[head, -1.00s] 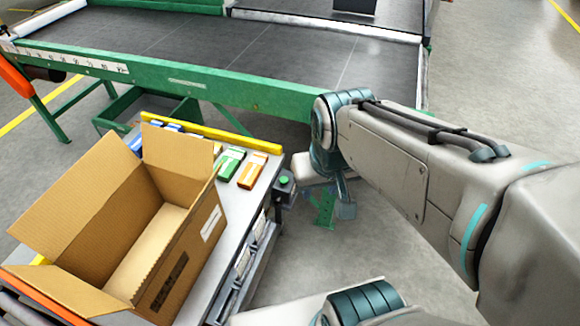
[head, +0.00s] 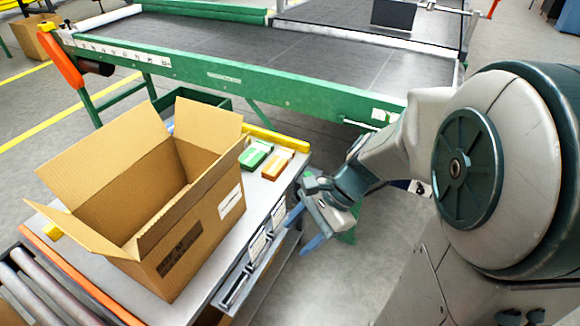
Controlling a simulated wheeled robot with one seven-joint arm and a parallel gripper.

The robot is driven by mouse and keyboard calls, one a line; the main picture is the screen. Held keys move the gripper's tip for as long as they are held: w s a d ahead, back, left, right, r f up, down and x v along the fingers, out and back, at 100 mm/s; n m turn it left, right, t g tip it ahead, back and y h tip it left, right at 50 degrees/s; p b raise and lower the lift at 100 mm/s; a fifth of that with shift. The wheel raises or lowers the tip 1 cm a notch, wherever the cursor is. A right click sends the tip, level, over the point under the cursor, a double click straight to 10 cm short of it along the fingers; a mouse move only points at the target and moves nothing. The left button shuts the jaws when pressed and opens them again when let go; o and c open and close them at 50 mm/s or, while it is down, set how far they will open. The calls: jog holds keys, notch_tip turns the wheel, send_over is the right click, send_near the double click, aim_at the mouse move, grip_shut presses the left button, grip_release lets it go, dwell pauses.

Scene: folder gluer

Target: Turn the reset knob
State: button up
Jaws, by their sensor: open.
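I cannot make out a reset knob for certain in the head view. My gripper (head: 305,231) is open and empty, with its two blue fingers apart and pointing down and to the left. It is beside the right edge of the packing table (head: 222,262), near the table's far right corner. My wrist and gripper cover the area just off that corner, where a small dark box with a green button showed earlier.
An open cardboard box (head: 205,221) stands on the table, with green (head: 255,156) and orange (head: 273,167) cartons behind it. A green-framed conveyor (head: 240,80) runs across the back. Rollers (head: 35,285) are at the lower left. Grey floor lies right of the table.

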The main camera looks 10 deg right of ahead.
jog(key=w+f+m+t+y+b, duration=0.2)
jog(key=w+f+m+y+b, duration=0.4)
jog(key=f+m, duration=0.4)
jog(key=w+d+f+m+t+h+b, duration=0.2)
jog(key=w+d+f+m+t+b, duration=0.45)
jog(key=f+m, duration=0.45)
jog(key=w+d+f+m+t+h+b, duration=0.2)
jog(key=w+d+f+m+t+b, duration=0.5)
jog(key=m, duration=0.6)
jog(key=shift+t, duration=0.35)
jog(key=b+x, duration=0.1)
jog(key=x, duration=0.3)
jog(key=b+x, duration=0.1)
jog(key=x, duration=0.4)
jog(key=d+b+x, duration=0.1)
jog(key=x, duration=0.4)
jog(key=shift+w+a+f, duration=0.1)
jog(key=shift+w+f, duration=0.2)
jog(key=shift+w, duration=0.05)
jog(key=shift+y, duration=0.3)
jog(key=shift+c, duration=0.3)
jog(key=c, duration=0.9)
